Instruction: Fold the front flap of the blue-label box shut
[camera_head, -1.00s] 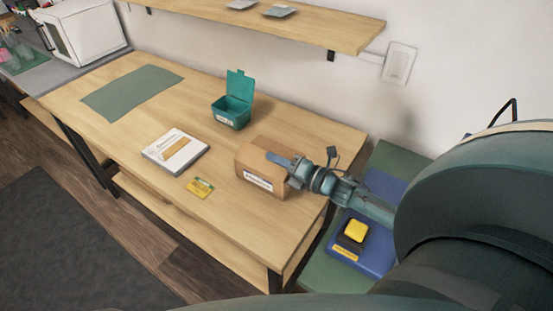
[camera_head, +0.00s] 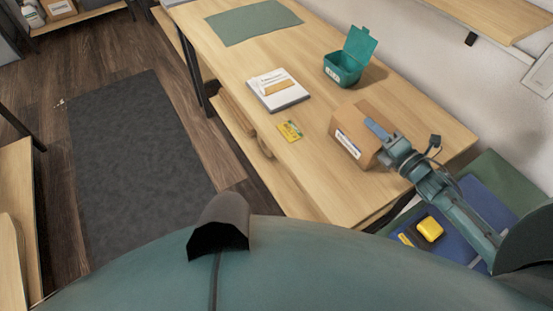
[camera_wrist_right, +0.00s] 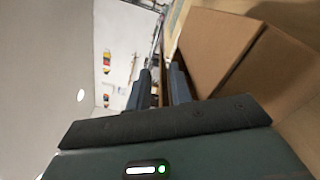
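The cardboard box (camera_head: 362,118) stands near the right end of the wooden table, with a white and blue label (camera_head: 347,144) on its front side. Its top looks mostly closed in the head view, but the flaps are too small to tell apart. My right gripper (camera_head: 376,130) is at the box's right upper edge and covers part of it. In the right wrist view, the gripper's two fingers (camera_wrist_right: 160,88) stand apart with a narrow gap. The box (camera_wrist_right: 212,45) fills the right of that view, close beside the fingers. My left gripper is out of view.
A teal open-lidded bin (camera_head: 343,68), a white booklet (camera_head: 278,90) and a yellow card (camera_head: 289,130) are on the table (camera_head: 230,65). A green mat (camera_head: 255,22) lies at the far end. A yellow object (camera_head: 429,229) sits on a blue case right of the table.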

